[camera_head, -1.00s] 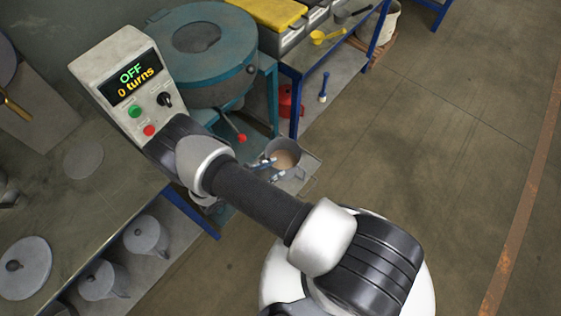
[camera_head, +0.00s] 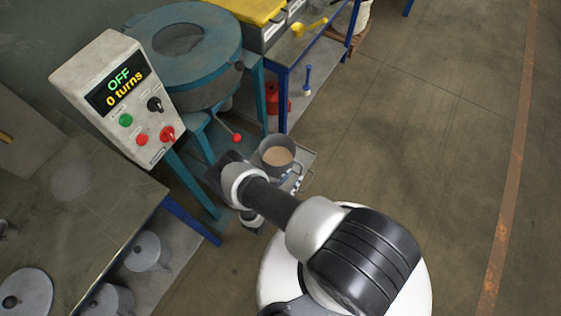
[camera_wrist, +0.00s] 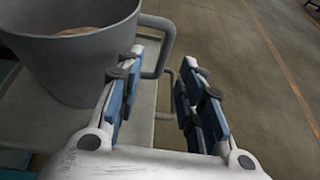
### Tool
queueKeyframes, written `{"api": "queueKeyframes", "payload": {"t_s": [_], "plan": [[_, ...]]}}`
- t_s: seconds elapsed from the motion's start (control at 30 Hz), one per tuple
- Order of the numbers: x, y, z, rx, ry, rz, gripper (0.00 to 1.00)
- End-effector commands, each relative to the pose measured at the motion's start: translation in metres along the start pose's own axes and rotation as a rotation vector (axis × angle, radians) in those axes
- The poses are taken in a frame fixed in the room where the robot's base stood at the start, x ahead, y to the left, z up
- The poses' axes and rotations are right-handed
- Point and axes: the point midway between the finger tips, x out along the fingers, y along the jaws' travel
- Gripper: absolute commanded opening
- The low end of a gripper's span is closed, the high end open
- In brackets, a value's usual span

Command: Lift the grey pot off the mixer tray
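The grey pot (camera_head: 277,158), with light brown contents, stands upright on the grey mixer tray (camera_head: 308,157) under the mixer. In the wrist view the pot (camera_wrist: 75,65) fills the upper left, and its handle (camera_wrist: 169,45) sticks out to the right. The tray (camera_wrist: 60,128) shows beneath it. My gripper (camera_wrist: 161,62) is open, its blue-padded fingers apart. In that picture the handle appears between the fingertips; I cannot tell whether it is within their reach. No contact shows. In the head view my arm hides most of the gripper.
The teal mixer (camera_head: 190,55) stands behind the pot, with a red-knobbed lever (camera_head: 238,138) close by. Its control box (camera_head: 118,98) reads OFF, 0 turns. A blue-legged shelf (camera_head: 283,100) holds a red can (camera_head: 272,98). Open floor lies to the right.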

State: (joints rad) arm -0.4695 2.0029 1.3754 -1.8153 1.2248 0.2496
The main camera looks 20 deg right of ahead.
Motion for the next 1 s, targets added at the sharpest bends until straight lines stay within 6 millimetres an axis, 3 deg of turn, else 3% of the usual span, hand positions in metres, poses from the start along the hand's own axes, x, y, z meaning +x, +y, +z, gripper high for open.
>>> {"api": "queueKeyframes", "payload": {"t_s": [0.1, 0.37, 0.63, 0.93, 1.0], "plan": [[0.018, -0.001, -0.001, 0.001, -0.001, -0.003, 0.35], [0.035, -0.002, 0.001, 0.001, 0.000, -0.003, 0.35], [0.073, -0.006, 0.003, 0.002, -0.001, -0.002, 0.35], [0.077, -0.005, 0.005, -0.001, -0.001, 0.001, 0.35], [0.077, -0.005, 0.005, -0.001, -0.001, 0.001, 0.31]]}}
